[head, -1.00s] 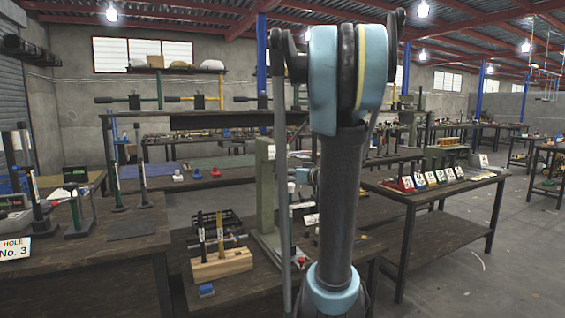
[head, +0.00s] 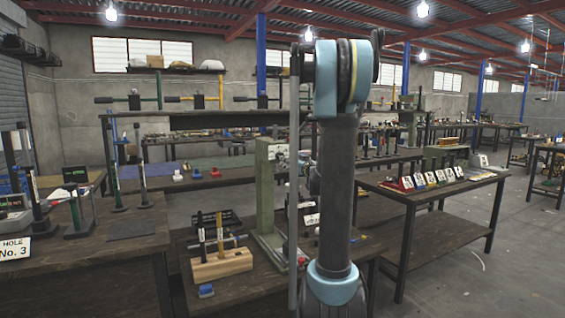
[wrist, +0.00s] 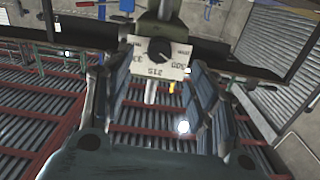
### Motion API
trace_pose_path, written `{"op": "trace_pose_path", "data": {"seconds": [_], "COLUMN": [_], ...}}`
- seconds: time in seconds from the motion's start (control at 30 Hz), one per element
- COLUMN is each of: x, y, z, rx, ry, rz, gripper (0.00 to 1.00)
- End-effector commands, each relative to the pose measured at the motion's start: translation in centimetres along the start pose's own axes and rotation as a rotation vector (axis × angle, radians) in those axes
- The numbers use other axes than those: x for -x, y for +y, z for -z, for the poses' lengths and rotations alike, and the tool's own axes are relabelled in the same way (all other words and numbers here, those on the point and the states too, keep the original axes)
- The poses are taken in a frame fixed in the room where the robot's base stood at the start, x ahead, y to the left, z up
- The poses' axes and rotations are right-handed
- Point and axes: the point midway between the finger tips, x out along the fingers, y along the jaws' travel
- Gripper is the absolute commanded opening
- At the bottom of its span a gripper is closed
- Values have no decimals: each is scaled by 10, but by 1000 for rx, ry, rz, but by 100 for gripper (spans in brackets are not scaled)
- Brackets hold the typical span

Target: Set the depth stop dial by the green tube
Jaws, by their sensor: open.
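In the wrist view, which is upside down, a black dial knob (wrist: 159,50) sits on a cream plate (wrist: 140,66) with printed numbers. The plate is on a green press part (wrist: 160,27). My gripper (wrist: 154,76) is open and empty, its fingers on either side of the plate in the picture; I cannot tell whether they touch anything. In the head view, the green press column (head: 266,190) stands left of my arm, with a pale plate (head: 278,152) near its top. My arm hides my gripper there. Which tube the task means is unclear; several green posts (head: 115,170) stand at left.
A side table (head: 440,195) at right carries several numbered holders. The left bench (head: 100,240) holds posts and a "HOLE No. 3" sign (head: 15,248).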

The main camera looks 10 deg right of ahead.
Motion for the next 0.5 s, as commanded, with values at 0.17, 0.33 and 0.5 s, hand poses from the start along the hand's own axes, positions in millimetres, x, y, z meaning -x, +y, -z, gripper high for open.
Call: {"op": "trace_pose_path", "data": {"seconds": [0.17,0.33,0.5], "x": [-32,-58,-75], "y": [-1,-1,0], "z": [0,0,0], "rx": [0,0,0], "ry": [0,0,0], "rz": [2,2,0], "gripper": [53,53,53]}}
